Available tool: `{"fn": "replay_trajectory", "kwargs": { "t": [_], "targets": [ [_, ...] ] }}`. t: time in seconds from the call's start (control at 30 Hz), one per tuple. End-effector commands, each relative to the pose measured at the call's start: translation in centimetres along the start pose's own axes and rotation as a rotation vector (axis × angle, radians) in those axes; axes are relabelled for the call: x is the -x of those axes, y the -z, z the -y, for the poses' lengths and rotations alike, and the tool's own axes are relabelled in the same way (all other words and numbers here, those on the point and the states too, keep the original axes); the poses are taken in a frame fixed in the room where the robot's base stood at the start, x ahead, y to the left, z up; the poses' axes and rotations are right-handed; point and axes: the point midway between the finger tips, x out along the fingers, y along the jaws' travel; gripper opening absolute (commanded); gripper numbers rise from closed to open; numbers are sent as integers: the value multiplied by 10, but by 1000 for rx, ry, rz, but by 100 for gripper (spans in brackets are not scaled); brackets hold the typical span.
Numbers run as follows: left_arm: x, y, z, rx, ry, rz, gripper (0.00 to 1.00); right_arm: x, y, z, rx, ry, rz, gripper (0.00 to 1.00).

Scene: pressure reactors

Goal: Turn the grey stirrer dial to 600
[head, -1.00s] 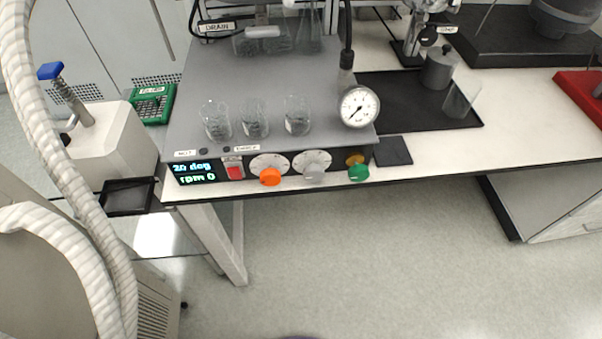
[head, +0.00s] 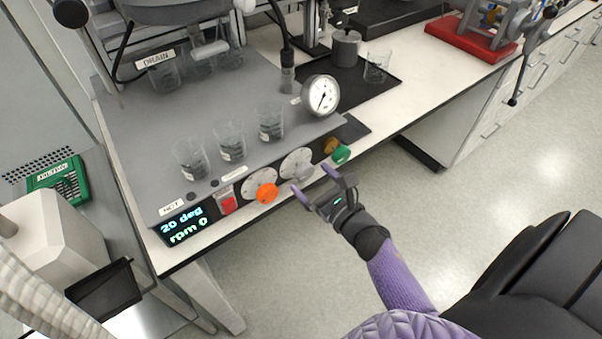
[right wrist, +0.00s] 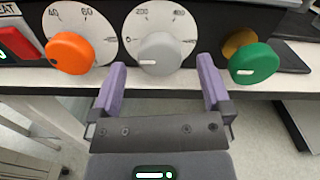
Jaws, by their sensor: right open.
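The grey stirrer dial (head: 301,171) sits on the reactor's front panel, between the orange dial (head: 267,193) and the green knob (head: 341,154). In the right wrist view the grey dial (right wrist: 160,53) has a white scale plate behind it with 200 and 400 readable, and its white pointer mark lies toward the left. My right gripper (head: 314,183) is open just in front of the grey dial. Its purple fingers (right wrist: 162,88) point at the panel, one on either side of the dial and short of it. The display (head: 184,226) reads 20 deg and rpm 0. My left gripper is out of view.
A red switch (head: 228,204) is left of the orange dial. A brass knob (right wrist: 238,42) sits behind the green knob. Glass beakers (head: 230,141) and a pressure gauge (head: 320,96) stand on the grey top above. The floor in front is clear.

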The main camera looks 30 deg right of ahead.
Motion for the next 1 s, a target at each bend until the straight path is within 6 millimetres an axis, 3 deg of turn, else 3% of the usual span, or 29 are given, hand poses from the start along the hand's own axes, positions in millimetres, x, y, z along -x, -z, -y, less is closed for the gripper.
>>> {"fn": "replay_trajectory", "kwargs": {
  "t": [0.2, 0.47, 0.57, 0.9, 0.93, 1.0],
  "targets": [
    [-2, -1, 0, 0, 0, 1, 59, -25, 1, 0, -2, 0, -1, 99],
    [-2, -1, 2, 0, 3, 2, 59, -28, 1, 0, -3, 0, -2, 99],
    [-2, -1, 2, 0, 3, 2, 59, -28, 1, 0, -3, 0, -2, 82],
    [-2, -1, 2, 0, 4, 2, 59, -27, 1, 0, -3, 0, -3, 10],
    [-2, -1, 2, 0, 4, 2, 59, -27, 1, 0, -3, 0, -3, 5],
    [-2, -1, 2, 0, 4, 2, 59, -27, 1, 0, -4, 0, -3, 5]
  ]
}}
